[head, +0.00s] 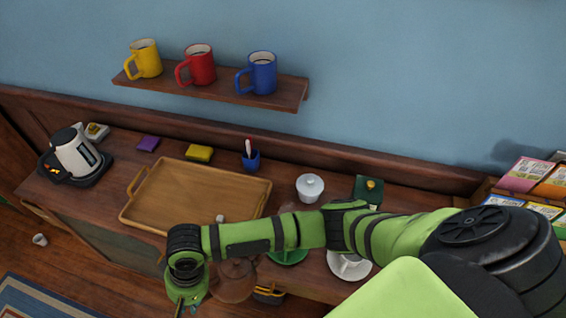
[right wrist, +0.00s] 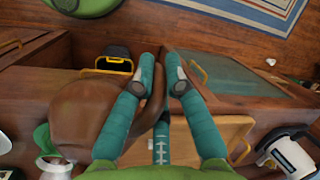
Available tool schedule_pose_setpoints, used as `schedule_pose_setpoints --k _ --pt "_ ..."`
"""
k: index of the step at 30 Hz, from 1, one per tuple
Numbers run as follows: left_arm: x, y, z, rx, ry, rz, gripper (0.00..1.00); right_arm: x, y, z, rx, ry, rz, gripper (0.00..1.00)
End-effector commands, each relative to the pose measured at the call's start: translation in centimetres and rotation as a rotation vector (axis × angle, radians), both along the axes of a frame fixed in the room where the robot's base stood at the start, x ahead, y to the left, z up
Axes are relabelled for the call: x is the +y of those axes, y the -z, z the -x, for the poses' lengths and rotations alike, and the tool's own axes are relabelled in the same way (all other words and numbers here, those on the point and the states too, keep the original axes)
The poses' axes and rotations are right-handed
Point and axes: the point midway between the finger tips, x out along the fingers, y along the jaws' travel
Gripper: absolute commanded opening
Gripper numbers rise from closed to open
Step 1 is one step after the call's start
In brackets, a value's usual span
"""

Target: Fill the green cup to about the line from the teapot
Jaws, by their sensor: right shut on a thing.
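My right gripper (head: 186,296) is shut on the handle of the brown teapot (head: 234,284), which appears at the counter's front edge. In the right wrist view the fingers (right wrist: 160,78) close on the handle, with the round teapot body (right wrist: 82,122) to their left. A green saucer or cup base (head: 288,256) shows under my right arm, right of the teapot. The green cup is mostly hidden, and I cannot see its line or its fill. A green piece also shows in the right wrist view (right wrist: 42,138). My left gripper is not in view.
A wooden tray (head: 165,190) lies on the counter, with a kettle (head: 76,155) to its left. A white cup and saucer (head: 347,265) stand right of the green piece. A white lidded pot (head: 310,187) stands behind my arm. Three mugs sit on the wall shelf (head: 220,92).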

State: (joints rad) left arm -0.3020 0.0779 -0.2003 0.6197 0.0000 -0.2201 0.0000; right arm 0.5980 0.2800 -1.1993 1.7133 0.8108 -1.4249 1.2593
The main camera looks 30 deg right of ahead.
Motion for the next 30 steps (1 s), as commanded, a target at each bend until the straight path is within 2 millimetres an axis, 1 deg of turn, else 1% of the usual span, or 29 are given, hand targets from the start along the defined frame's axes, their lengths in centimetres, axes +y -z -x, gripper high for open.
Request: schedule_pose_setpoints --k 4,10,15,21,23,27,30 --pt "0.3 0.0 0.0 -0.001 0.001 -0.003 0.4 -0.1 0.3 -0.2 -0.004 0.003 0.013 0.0" --pt "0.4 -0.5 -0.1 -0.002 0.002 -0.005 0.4 1.0 1.2 0.0 -0.015 -0.003 0.086 0.0" --pt "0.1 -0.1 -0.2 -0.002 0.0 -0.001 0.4 2.1 3.0 0.2 -0.029 -0.006 0.185 0.0" --pt "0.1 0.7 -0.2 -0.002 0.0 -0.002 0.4 2.8 4.8 0.3 -0.045 -0.009 0.285 0.0" --pt "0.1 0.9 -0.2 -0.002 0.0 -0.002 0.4 2.9 5.1 0.3 -0.047 -0.01 0.305 0.0" --pt "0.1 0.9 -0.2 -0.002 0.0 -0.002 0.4 3.0 5.2 0.3 -0.052 -0.011 0.334 0.0" --pt "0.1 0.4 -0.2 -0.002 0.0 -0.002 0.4 3.1 4.3 0.3 -0.054 -0.011 0.34 0.0"
